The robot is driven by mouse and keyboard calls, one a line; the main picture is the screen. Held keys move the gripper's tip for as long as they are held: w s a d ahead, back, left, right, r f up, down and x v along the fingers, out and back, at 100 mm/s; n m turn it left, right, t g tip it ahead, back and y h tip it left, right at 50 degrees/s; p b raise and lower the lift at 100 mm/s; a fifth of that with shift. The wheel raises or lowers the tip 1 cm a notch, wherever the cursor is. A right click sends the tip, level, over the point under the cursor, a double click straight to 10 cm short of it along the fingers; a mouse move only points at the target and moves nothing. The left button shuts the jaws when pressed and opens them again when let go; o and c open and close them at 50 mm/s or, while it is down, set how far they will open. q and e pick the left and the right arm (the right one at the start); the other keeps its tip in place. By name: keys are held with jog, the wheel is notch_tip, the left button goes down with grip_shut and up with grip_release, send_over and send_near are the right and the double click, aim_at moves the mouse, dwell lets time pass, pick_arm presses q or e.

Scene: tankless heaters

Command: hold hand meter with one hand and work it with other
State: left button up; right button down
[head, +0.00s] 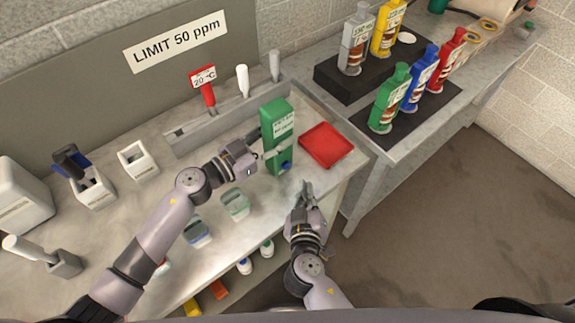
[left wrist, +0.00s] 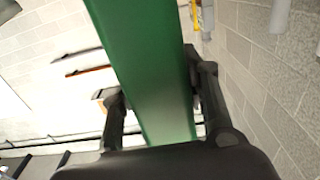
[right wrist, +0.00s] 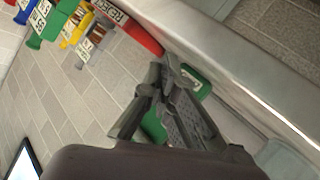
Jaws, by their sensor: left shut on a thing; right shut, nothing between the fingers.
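The green hand meter (head: 279,122) stands upright above the bench, with a white label on its front and a blue button (head: 286,165) low down. My left gripper (head: 262,146) is shut on its left side. In the left wrist view the meter (left wrist: 150,70) runs between both fingers. My right gripper (head: 307,188) is shut and empty, below and to the right of the meter, apart from it. In the right wrist view its fingers (right wrist: 165,85) are together, with green partly hidden behind them.
A red tray (head: 327,146) lies right of the meter. A rack (head: 190,136) holds a red 20 °C thermometer and white probes. Clear cups (head: 235,203) stand near the bench front. Coloured bottles (head: 389,98) stand on the right-hand bench.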

aim_at(297, 189)
jog(key=shift+w+a, duration=0.6)
jog(key=shift+w, duration=0.2)
jog(key=shift+w+a, duration=0.55)
jog(key=shift+w, duration=0.2)
jog(key=shift+w, duration=0.1)
jog(key=shift+w+a, duration=0.2)
dwell(0.3)
jog(key=shift+w+a, duration=0.35)
jog(key=shift+w, duration=0.1)
dwell(0.7)
dwell(0.4)
jog(key=shift+s+d, duration=0.6)
jog(key=shift+s, duration=0.25)
jog(key=shift+s+d, duration=0.75)
jog(key=shift+s, duration=0.25)
jog(key=shift+s+d, duration=0.75)
jog(key=shift+s, duration=0.25)
